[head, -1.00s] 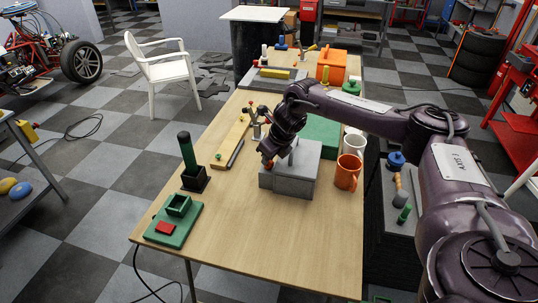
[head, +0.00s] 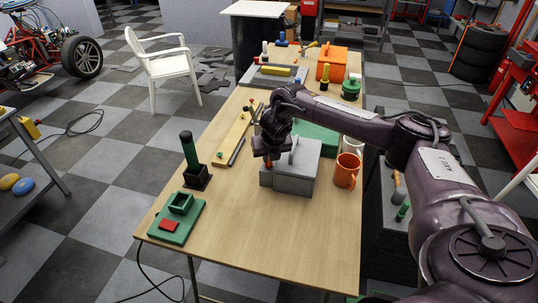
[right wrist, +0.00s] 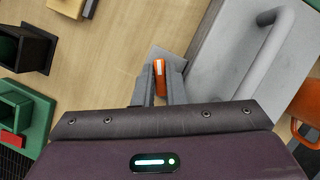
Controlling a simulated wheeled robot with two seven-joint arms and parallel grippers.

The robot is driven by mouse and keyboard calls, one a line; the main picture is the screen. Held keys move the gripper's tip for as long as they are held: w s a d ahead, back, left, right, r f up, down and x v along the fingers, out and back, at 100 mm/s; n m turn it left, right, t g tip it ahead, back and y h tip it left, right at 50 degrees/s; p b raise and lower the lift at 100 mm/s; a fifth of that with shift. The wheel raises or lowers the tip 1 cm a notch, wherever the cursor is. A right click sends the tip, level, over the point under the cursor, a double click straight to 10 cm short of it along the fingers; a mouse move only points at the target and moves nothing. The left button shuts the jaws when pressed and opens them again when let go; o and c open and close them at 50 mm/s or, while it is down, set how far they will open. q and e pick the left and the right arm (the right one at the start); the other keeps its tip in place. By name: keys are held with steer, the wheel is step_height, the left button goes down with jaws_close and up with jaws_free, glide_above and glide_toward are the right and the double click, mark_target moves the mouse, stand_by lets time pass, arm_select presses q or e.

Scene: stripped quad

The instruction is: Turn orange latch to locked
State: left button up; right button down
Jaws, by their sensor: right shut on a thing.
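The grey box (head: 295,182) stands on the table and has a bar handle on top; it also shows at the right of the right wrist view (right wrist: 235,65). The orange latch (right wrist: 158,76) sticks out at the box's left side, by a small grey plate. It has a pale mark on its face. My right gripper (head: 268,162) is down at that side of the box. In the right wrist view its two fingers (right wrist: 157,88) are closed on the latch, one on each side. The latch's pivot is hidden. My left gripper is out of view.
An orange mug (head: 346,172) and a white mug (head: 352,146) stand right of the box. A green case (head: 318,138) is behind it. A black holder with a green rod (head: 194,172) and a green base (head: 176,221) are at the left. The table front is clear.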

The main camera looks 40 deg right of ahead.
steer(key=shift+w+r, duration=0.15)
steer(key=c, duration=1.5)
jaws_free()
